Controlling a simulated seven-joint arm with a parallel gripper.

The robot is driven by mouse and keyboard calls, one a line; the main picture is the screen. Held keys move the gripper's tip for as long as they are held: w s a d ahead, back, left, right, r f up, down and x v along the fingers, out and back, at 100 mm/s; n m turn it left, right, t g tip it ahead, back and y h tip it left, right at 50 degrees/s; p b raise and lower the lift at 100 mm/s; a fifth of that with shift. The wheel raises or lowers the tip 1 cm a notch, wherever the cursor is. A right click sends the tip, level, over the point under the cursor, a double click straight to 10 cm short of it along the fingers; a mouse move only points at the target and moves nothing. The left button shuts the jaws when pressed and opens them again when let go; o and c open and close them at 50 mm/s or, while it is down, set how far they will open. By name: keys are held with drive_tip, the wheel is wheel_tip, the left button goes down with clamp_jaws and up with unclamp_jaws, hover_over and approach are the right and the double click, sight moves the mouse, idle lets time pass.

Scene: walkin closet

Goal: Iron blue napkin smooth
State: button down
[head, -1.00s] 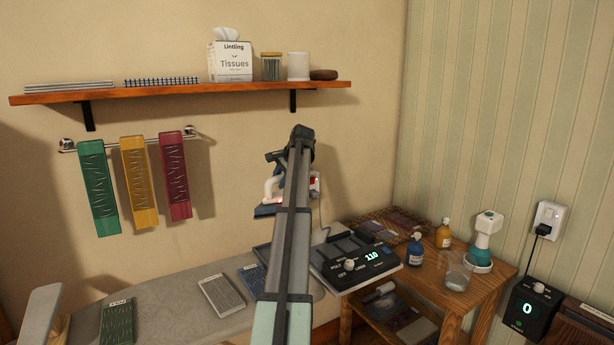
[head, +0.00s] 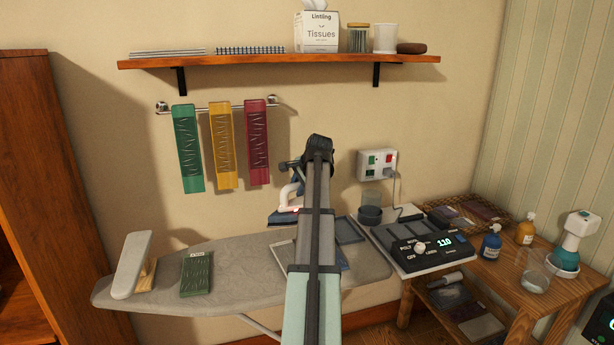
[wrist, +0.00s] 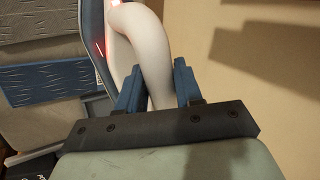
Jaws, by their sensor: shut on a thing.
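My gripper (wrist: 156,88) is shut on the white handle of the iron (wrist: 150,50) in the wrist view. In the head view the iron (head: 284,214) hangs above the ironing board (head: 240,320), its dark blue base low and partly hidden by my arm. The blue napkin (wrist: 55,84) shows wavy wrinkle marks in the wrist view, beside the iron.
A green wrinkled cloth (head: 197,275) and a small sleeve board (head: 132,264) are on the board's left. A control panel reading 110 (head: 430,247) stands right, beside a wooden table (head: 510,285) with bottles. Green, yellow and red cloths hang on a rail (head: 228,104) behind.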

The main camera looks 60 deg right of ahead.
sight(301, 203)
drive_tip(key=s+a+m, duration=0.1)
drive_tip(key=s+a+f+m+h, duration=0.1)
drive_tip(key=s+f+m+g, duration=0.1)
drive_tip(key=shift+s+a+h, duration=0.2)
drive_tip(key=shift+a+h, duration=0.1)
drive_tip(key=shift+a, duration=0.1)
drive_tip(key=s+m+g+h, duration=0.1)
drive_tip(key=s+m+g, duration=0.7)
drive_tip(key=m, duration=0.7)
drive_tip(key=shift+s+a+r, duration=0.3)
drive_tip(key=shift+s, duration=0.4)
drive_tip(key=shift+f+m, duration=0.1)
drive_tip(key=shift+m, duration=0.2)
drive_tip(key=shift+f, duration=3.45)
drive_tip(key=shift+r, duration=0.1)
